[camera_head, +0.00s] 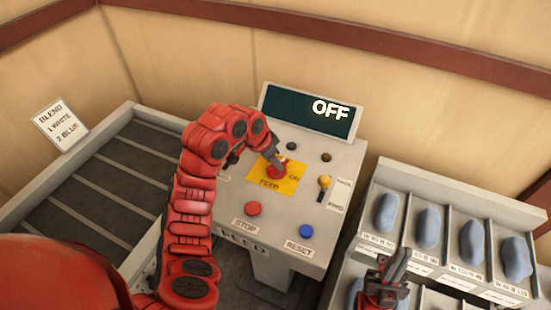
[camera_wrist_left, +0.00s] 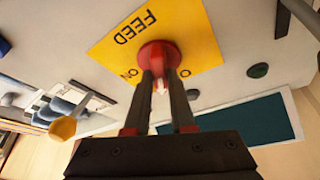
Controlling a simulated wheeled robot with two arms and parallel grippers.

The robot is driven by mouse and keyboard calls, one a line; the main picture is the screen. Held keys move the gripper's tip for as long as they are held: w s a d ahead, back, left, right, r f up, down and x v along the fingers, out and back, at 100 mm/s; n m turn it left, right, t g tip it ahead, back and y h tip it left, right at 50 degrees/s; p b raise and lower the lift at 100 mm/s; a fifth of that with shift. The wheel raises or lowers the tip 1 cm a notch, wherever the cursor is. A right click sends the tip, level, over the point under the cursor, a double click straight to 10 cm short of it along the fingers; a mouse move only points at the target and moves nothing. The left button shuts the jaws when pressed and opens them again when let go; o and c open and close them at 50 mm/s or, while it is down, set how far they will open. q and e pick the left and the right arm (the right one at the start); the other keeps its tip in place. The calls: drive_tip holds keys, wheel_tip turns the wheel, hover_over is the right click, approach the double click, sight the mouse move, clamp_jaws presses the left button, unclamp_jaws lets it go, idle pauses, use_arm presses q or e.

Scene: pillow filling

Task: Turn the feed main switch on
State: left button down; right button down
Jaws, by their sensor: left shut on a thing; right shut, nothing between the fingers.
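The red feed main switch (camera_head: 277,171) sits on a yellow plate (camera_head: 262,182) marked FEED and ON, on the grey control panel. My left gripper (camera_head: 281,163) is shut on the switch knob, which also shows between its fingers in the left wrist view (camera_wrist_left: 157,58). The display (camera_head: 308,110) above reads OFF. My right gripper (camera_head: 392,270) is shut and empty at the lower right, in front of the sample rack.
The panel also bears a red STOP button (camera_head: 253,208), a blue RESET button (camera_head: 306,231) and a yellow-knobbed lever (camera_head: 324,182). A rack (camera_head: 407,205) with several blue-grey pillows stands at right. A slatted conveyor (camera_head: 100,185) and a BLEND sign (camera_head: 60,126) are at left.

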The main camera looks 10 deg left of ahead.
use_arm(q)
drive_tip(key=m+p, duration=0.1)
drive_tip(key=m, duration=0.1)
drive_tip(key=m+g+h+p, duration=0.1)
drive_tip(key=shift+w+r+m, duration=0.1)
drive_tip(key=shift+r+m, duration=0.1)
drive_tip(key=shift+m, duration=0.2)
drive_tip(key=m+g+p, duration=0.1)
drive_tip(key=m, duration=0.1)
drive_tip(key=m+p, duration=0.2)
drive_tip(key=shift+w+g+h, duration=0.1)
drive_tip(key=shift+g+h, duration=0.3)
drive_tip(key=shift+w+a+f+m+g+p, duration=0.1)
drive_tip(key=shift+m+g+p, duration=0.35)
drive_tip(key=shift+m, duration=0.6)
drive_tip(key=shift+f+m+g+p, duration=0.1)
drive_tip(key=shift+m+g+p, duration=0.15)
drive_tip(key=shift+m+p, duration=0.6)
drive_tip(key=shift+m, duration=0.4)
drive_tip(key=c, duration=0.8)
unclamp_jaws()
drive_tip(key=shift+o, duration=0.2)
drive_tip(key=shift+r, duration=0.15)
